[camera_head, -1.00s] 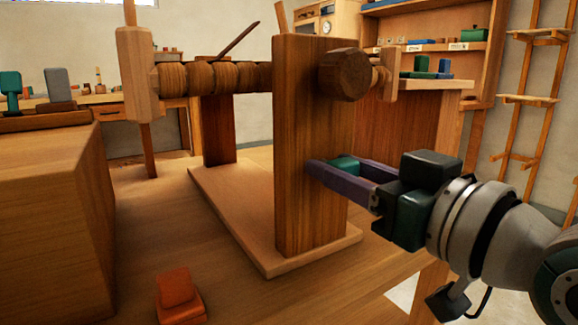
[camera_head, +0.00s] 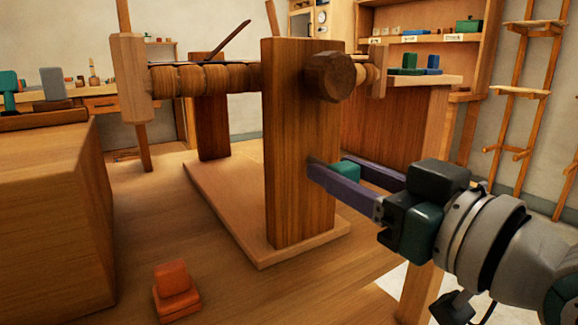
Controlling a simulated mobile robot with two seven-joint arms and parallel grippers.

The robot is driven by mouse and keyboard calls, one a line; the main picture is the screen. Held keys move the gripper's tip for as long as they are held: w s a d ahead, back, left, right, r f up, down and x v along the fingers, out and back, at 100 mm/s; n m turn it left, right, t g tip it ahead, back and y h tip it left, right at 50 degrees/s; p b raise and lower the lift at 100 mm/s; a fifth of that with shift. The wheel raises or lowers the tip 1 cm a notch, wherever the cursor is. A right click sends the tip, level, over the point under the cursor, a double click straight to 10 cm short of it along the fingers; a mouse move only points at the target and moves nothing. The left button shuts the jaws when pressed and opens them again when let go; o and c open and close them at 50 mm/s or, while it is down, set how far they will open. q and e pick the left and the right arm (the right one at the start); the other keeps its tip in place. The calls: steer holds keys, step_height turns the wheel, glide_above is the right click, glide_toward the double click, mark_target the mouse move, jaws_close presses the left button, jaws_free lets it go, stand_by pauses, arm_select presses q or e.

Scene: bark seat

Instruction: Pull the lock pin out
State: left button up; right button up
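My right gripper (camera_head: 328,162) comes in from the right, its two long purple fingers alongside the near wooden post (camera_head: 290,200). A small green block (camera_head: 346,171), which looks like the head of the lock pin, sits between the fingers near their tips, and the fingers appear shut on it. The near finger overlaps the post's right side. The rest of the pin is hidden, so I cannot tell whether any of it is still inside the post. My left gripper is not in view.
The post stands on a pale base board (camera_head: 235,195) and carries a horizontal roller (camera_head: 215,78) with a dark knob (camera_head: 330,77). A large wooden block (camera_head: 50,200) stands left. An orange block (camera_head: 175,290) lies in front. Shelves (camera_head: 420,20) stand behind.

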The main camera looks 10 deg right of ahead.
steer(key=o, duration=0.4)
steer(key=shift+c, duration=0.2)
steer(key=shift+s, duration=0.1)
steer(key=p+v, duration=0.1)
steer(key=v, duration=0.8)
steer(key=shift+s+d+p, duration=0.15)
steer(key=shift+s+p, duration=0.2)
steer(key=shift+p, duration=0.05)
